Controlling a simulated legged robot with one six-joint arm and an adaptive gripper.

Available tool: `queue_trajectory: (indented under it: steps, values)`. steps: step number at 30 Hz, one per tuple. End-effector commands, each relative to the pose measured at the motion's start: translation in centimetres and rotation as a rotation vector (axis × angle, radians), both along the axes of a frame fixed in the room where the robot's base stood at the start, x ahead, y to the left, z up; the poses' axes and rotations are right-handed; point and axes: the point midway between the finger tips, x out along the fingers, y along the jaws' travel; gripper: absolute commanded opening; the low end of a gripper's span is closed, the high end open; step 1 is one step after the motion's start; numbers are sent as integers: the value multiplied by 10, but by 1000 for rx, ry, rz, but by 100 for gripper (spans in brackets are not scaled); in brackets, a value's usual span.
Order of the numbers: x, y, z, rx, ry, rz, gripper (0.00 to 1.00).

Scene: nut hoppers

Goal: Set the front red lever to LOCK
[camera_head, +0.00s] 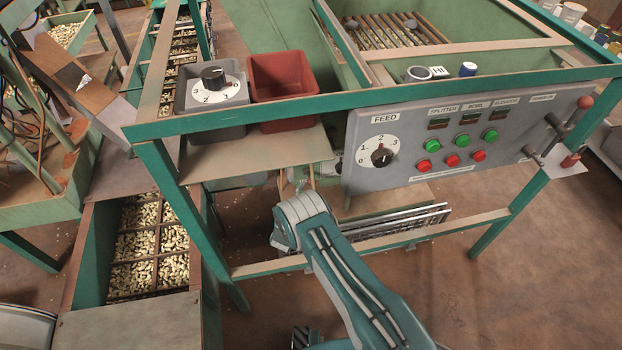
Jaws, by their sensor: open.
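A lever with a red ball knob (585,102) is at the right end of the grey control panel (460,186). Its dark rod slants down and left from the knob. A second, smaller red piece (570,160) sits just below it on a pale plate by the frame's leg; I cannot tell which is the front red lever. No LOCK marking is readable. My teal arm rises from the bottom to a pale joint near the middle, well left of the levers and apart from them.
The panel has a FEED dial (380,155) and green and red buttons. A red bin (282,92) and a grey bin with a dial stand on the left shelf. The teal frame's front rail (370,245) crosses near my arm. Floor at the lower right is clear.

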Motion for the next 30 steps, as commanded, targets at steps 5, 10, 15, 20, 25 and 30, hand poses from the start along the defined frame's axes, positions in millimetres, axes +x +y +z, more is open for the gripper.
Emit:
queue_trajectory:
  steps: [5, 10, 15, 20, 25, 30]
  values:
    - [31, -9, -1, -1, 0, -1, 51]
    - [47, -15, 0, 0, 0, -1, 51]
    - [52, -16, 0, -1, 1, 1, 51]
    - [52, -16, 0, -1, 1, 1, 51]
    - [52, -15, 0, -1, 1, 1, 0]
    - [51, -16, -1, -1, 0, 1, 0]
